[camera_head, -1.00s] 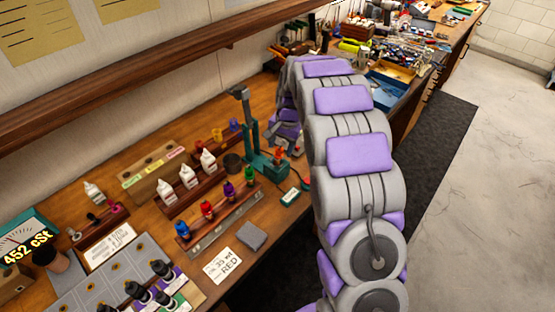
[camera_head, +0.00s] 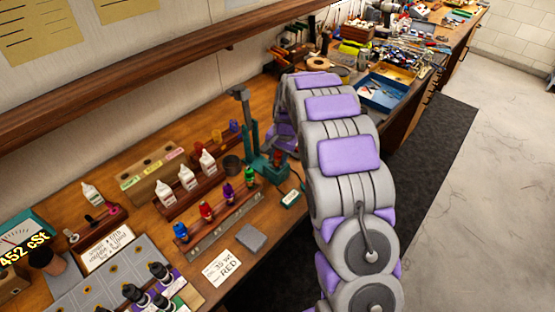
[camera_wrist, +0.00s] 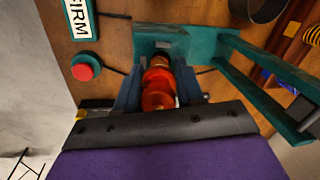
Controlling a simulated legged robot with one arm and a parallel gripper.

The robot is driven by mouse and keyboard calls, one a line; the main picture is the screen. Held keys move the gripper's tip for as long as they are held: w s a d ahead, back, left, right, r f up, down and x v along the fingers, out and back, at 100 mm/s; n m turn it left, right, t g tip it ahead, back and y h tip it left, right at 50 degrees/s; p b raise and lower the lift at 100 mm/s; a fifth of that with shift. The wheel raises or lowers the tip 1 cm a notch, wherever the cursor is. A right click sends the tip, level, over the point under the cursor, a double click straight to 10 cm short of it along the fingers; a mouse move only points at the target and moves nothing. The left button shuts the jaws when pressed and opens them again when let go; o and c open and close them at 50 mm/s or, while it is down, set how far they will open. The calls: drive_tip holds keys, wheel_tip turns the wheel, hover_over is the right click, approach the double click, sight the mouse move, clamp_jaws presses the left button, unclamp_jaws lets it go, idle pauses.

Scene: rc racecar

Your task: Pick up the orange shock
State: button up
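The orange shock (camera_wrist: 158,88) is in the wrist view, at the foot of the teal stand (camera_wrist: 190,43). My gripper (camera_wrist: 158,88) has one dark finger on each side of it; I cannot tell whether the fingers touch it. Its lower end is hidden by the dark gripper body.
A red button (camera_wrist: 84,67) and a "FIRM" label (camera_wrist: 79,18) lie left of the stand. A dark cup (camera_head: 232,165) is close to the stand. A shelf (camera_head: 150,80) runs above.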

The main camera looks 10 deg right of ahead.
drive_tip(key=c, duration=0.6)
drive_tip(key=shift+r, duration=0.15)
drive_tip(key=r, duration=0.3)
drive_tip(key=s+r+p, duration=0.1)
drive_tip(key=r, duration=0.3)
drive_tip(key=d+r+p, duration=0.1)
drive_tip(key=r, duration=0.3)
drive_tip(key=shift+s+r, duration=0.25)
drive_tip(key=s+d+p, duration=0.1)
drive_tip(key=s+d, duration=0.7)
drive_tip(key=s, duration=0.3)
drive_tip(key=shift+s+d+r+p, duration=0.1)
drive_tip(key=shift+r+p, duration=0.75)
drive_tip(key=shift+r, duration=1.15)
drive_tip(key=shift+s+d+r+p, duration=0.1)
drive_tip(key=shift+r+p, duration=0.7)
drive_tip(key=shift+r, duration=1.15)
